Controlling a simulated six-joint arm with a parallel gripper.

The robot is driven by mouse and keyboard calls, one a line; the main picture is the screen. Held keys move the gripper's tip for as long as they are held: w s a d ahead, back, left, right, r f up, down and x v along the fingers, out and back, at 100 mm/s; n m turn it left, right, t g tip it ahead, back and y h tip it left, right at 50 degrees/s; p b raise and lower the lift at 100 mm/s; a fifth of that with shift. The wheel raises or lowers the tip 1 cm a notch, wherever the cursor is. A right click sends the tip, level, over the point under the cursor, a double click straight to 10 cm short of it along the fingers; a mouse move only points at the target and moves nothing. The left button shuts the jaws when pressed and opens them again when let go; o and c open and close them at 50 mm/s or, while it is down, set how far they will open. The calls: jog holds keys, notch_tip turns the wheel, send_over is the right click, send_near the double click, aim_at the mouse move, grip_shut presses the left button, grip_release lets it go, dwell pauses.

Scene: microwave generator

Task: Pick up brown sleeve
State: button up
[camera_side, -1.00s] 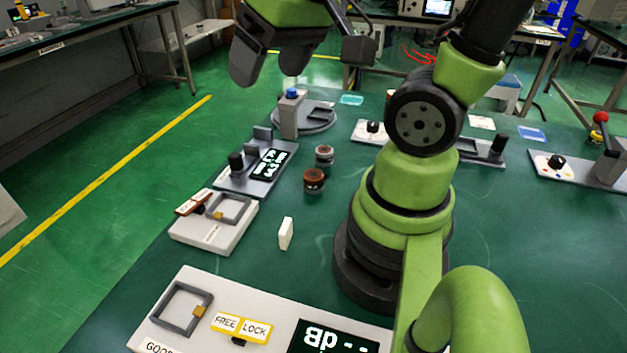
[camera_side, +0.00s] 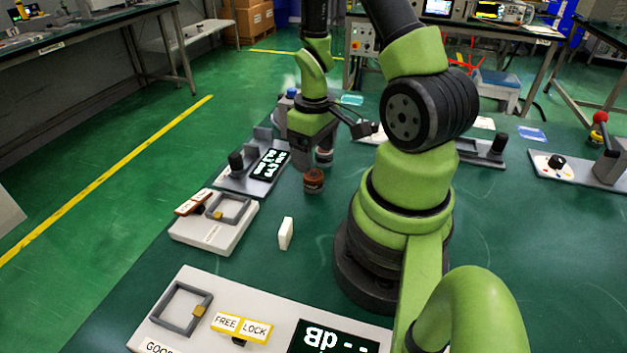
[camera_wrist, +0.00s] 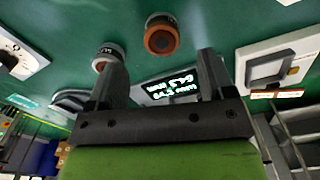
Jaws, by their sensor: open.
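The brown sleeve (camera_side: 313,180) is a short round piece with a brown top, standing on the green table. In the wrist view it (camera_wrist: 161,36) lies just beyond the fingertips, roughly midway between them. My gripper (camera_side: 303,162) points down, just behind and above the brown sleeve in the side view. In the wrist view the gripper (camera_wrist: 159,62) is open, its two fingers wide apart with nothing held between them. I cannot tell the exact gap to the sleeve.
A similar grey round piece (camera_side: 324,156) stands close behind the brown sleeve; in the wrist view it (camera_wrist: 107,55) is beside the left finger. A display unit (camera_side: 265,166) is at left. A small white block (camera_side: 286,233) stands nearer the camera.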

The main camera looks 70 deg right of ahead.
aim_at(314, 174)
jog(key=shift+a+f, duration=0.1)
jog(key=shift+f, duration=2.95)
jog(key=c, duration=1)
